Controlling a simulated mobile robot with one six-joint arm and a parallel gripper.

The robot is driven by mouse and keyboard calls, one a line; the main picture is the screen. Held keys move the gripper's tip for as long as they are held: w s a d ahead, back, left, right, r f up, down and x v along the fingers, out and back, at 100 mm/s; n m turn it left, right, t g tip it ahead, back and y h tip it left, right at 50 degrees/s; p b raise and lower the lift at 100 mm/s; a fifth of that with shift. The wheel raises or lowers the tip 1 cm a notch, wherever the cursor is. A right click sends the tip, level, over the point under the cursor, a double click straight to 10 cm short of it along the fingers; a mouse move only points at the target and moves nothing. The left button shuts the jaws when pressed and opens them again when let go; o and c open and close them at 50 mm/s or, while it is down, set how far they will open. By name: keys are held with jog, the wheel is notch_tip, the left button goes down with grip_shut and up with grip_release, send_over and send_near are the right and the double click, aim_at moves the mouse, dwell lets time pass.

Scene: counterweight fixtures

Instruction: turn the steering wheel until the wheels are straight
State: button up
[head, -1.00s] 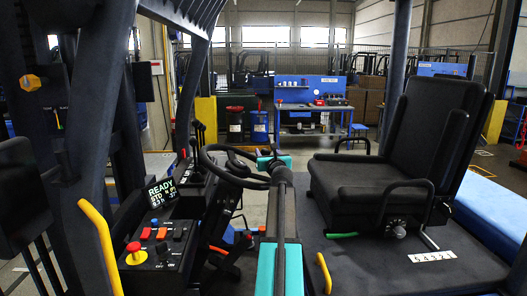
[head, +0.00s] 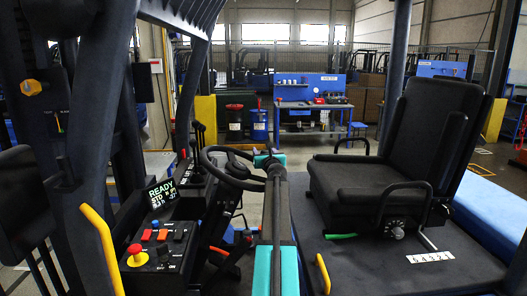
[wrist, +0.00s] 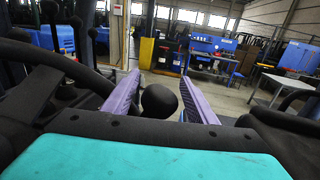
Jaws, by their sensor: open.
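The black steering wheel (head: 238,185) is on its column left of the picture's middle in the head view. Its rim (wrist: 55,62) also runs along the left of the wrist view. My gripper (head: 268,152) is at the right side of the wheel. In the wrist view my gripper (wrist: 160,88) has its two purple fingers apart. A round black knob (wrist: 158,101) shows between the fingers, with gaps on both sides. In the head view my gripper and arm hide the knob. The road wheels are not visible.
A display (head: 161,193) reading READY stands above a console with a red button (head: 136,255). A black seat (head: 355,185) is right of my arm. Yellow grab bars (head: 103,248) and dark posts frame the cab. A blue workbench (head: 308,108) is far behind.

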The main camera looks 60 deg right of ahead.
jog(key=shift+w+d, duration=0.15)
grip_shut()
dwell(0.4)
jog(key=shift+d+b, duration=0.1)
jog(key=shift+b, duration=0.35)
jog(key=shift+w+t+b, duration=0.2)
jog(key=shift+t+b, duration=0.1)
jog(key=shift+b, duration=0.3)
